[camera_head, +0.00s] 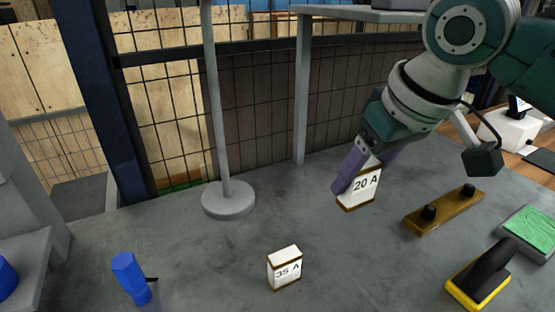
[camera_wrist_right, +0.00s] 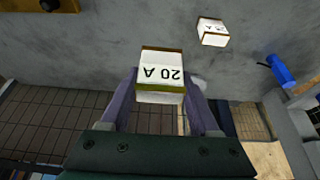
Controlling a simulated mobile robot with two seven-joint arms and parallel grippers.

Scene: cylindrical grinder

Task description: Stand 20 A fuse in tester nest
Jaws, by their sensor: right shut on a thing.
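The 20 A fuse (camera_head: 360,192) is a white block with brown ends and black "20 A" lettering. My right gripper (camera_head: 362,176) is shut on it, with a purple finger on each side. In the right wrist view the fuse (camera_wrist_right: 162,76) sits between the fingers, its label upside down. In the head view it is slightly tilted over the grey table; I cannot tell whether it touches. A brown bar with two black studs (camera_head: 455,205) lies to its right; I cannot tell for sure that this is the tester nest. My left gripper is not in view.
A 35 A fuse (camera_head: 285,268) stands on the table (camera_head: 215,265). A blue object (camera_head: 131,277) is at front left. A round post base (camera_head: 228,199) stands behind. A black-handled yellow-edged tool (camera_head: 482,278) and a green pad (camera_head: 529,230) are at right.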

